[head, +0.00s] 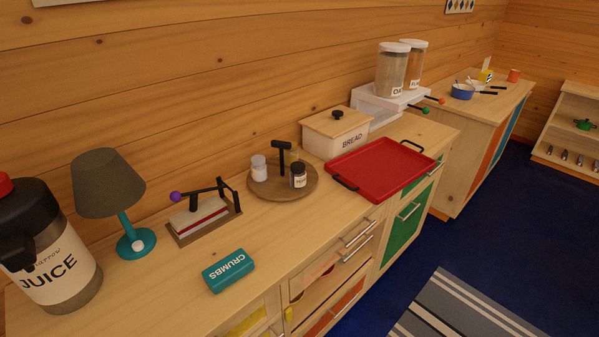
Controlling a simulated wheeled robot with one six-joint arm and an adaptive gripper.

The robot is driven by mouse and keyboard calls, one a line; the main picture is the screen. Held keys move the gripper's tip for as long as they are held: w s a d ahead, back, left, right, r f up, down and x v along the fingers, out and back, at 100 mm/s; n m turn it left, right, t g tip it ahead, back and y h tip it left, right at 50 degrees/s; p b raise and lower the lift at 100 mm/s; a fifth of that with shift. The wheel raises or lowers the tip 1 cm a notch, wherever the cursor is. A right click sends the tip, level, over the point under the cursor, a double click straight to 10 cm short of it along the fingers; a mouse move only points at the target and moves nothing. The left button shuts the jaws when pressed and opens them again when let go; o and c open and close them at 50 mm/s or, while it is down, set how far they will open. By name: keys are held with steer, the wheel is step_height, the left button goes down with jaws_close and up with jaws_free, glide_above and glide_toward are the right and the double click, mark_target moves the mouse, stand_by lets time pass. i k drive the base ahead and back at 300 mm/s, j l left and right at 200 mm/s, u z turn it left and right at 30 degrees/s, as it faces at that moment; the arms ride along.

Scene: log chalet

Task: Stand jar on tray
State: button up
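The red tray (380,168) with black handles lies flat and empty on the wooden counter, right of the middle. Left of it, a round wooden stand (262,189) with a dark T-shaped handle (281,153) holds small jars. One is a dark-lidded jar (298,178) with a pale label too small to read, upright at the stand's right side. A white-lidded jar (259,170) stands upright at its left, and another small container is partly hidden behind the handle. Which jar is meant, I cannot tell. My gripper is not in view.
A bread box (335,136) stands behind the tray, near tall canisters (392,72) on a white dispenser. A teal crumbs tin (228,270), a lever press (203,218), a lamp (108,185) and a juice jug (47,257) occupy the left. Blue floor (480,240) is open at right.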

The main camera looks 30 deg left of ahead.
mark_target(393, 160)
steer(key=i+j+u, duration=0.15)
steer(key=i+u, duration=0.35)
steer(key=i, duration=0.35)
